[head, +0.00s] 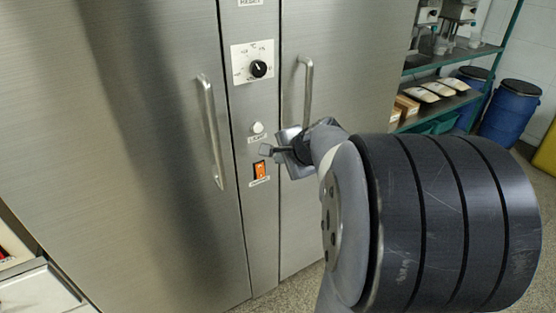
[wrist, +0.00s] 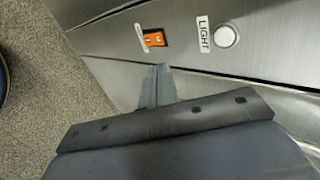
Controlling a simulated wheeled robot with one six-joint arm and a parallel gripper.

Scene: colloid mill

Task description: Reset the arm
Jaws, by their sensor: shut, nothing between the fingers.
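My arm reaches in from the right of the head view toward a steel cabinet with two doors. My gripper (head: 265,150) is shut and empty, in front of the narrow middle panel (head: 263,220), near the orange switch (head: 260,170) and the white LIGHT button (head: 257,127). In the wrist view, the closed fingers (wrist: 157,70) point at the panel, just below the orange switch (wrist: 154,39). The LIGHT button (wrist: 227,36) is to the right. I cannot tell whether the fingertips touch the panel.
Long vertical handles stick out from the left door (head: 211,130) and right door (head: 307,90), either side of the panel. A black dial (head: 258,68) sits above. Green shelving (head: 475,55) and blue drums (head: 510,112) stand at the back right. Speckled floor shows below.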

